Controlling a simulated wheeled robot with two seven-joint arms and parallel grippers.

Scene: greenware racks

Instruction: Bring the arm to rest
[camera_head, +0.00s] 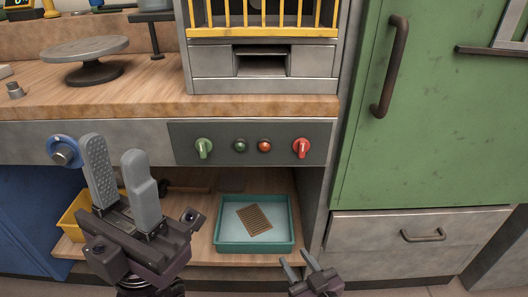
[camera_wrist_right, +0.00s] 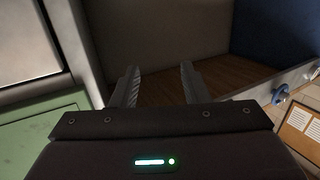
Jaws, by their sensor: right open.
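My left gripper (camera_head: 121,170) is at the lower left of the head view, its two grey fingers pointing up and standing apart with nothing between them. It is in front of the bench's panel and lower shelf. My right gripper (camera_head: 298,264) is at the bottom of the head view, just right of the teal tray. Its fingers are apart and empty. In the right wrist view its two fingers (camera_wrist_right: 158,86) are spread, with only the wooden shelf surface behind them.
A teal tray (camera_head: 256,248) holding a brown ribbed piece (camera_head: 254,219) sits on the lower shelf, near a yellow bin (camera_head: 75,222). A control panel (camera_head: 250,143) with knobs is above. A green cabinet (camera_head: 440,110) stands at right. A turntable (camera_head: 86,49) is on the worktop.

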